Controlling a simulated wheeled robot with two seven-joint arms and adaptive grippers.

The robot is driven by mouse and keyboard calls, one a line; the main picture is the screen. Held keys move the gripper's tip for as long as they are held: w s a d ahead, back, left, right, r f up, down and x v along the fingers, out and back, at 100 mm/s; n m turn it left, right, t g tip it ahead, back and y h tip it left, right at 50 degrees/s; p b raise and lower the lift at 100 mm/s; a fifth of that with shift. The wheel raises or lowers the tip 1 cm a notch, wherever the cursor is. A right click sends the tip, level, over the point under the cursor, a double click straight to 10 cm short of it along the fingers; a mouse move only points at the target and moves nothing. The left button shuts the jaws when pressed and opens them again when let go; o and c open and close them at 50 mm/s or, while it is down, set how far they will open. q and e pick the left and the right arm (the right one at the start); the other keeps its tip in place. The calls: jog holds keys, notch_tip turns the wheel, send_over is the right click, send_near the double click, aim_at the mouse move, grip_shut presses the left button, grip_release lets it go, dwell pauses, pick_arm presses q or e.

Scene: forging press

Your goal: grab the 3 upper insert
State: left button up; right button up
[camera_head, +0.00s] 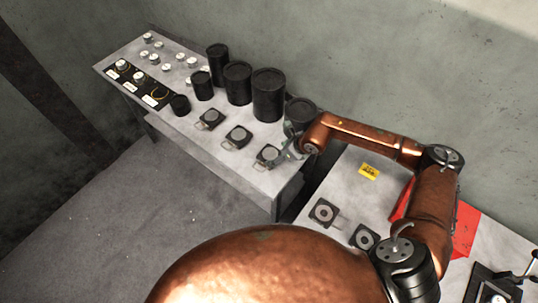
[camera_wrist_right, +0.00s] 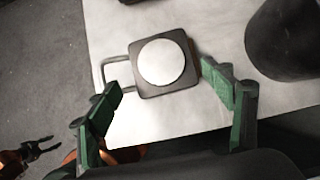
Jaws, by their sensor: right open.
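Three dark square inserts with round pale faces and wire handles stand in a row on the left table: a far one (camera_head: 211,118), a middle one (camera_head: 238,135) and a near one (camera_head: 268,155). My right gripper (camera_head: 287,153) is at the near insert. In the right wrist view the open green fingers of this gripper (camera_wrist_right: 160,76) are either side of one insert (camera_wrist_right: 165,62), apart from it. Its handle points left there. Part of my left arm's gripper (camera_wrist_right: 42,147) shows small at the lower left of the wrist view; its jaws are unclear.
Black cylinders (camera_head: 268,95) stand behind the inserts, close to the right gripper. Small metal pieces lie at the table's far end. Two similar plates (camera_head: 325,212) (camera_head: 364,237) lie on the right table, near a red sheet (camera_head: 466,228). A gap separates the tables.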

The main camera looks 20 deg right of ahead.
aim_at(272, 155)
jog(key=x, duration=0.3)
jog(key=shift+w+d, duration=0.2)
jog(key=shift+w+a+f, duration=0.25)
jog(key=shift+a+f, duration=0.05)
jog(key=shift+f, duration=0.3)
jog(key=c, duration=1.8)
pick_arm(q)
jog(key=shift+w+r, duration=0.25)
jog(key=shift+w, duration=0.35)
jog(key=shift+w+r, duration=0.2)
jog(key=shift+w, duration=0.35)
pick_arm(e)
jog(key=shift+w+r, duration=0.15)
jog(key=shift+r, duration=0.05)
jog(key=shift+c, duration=0.2)
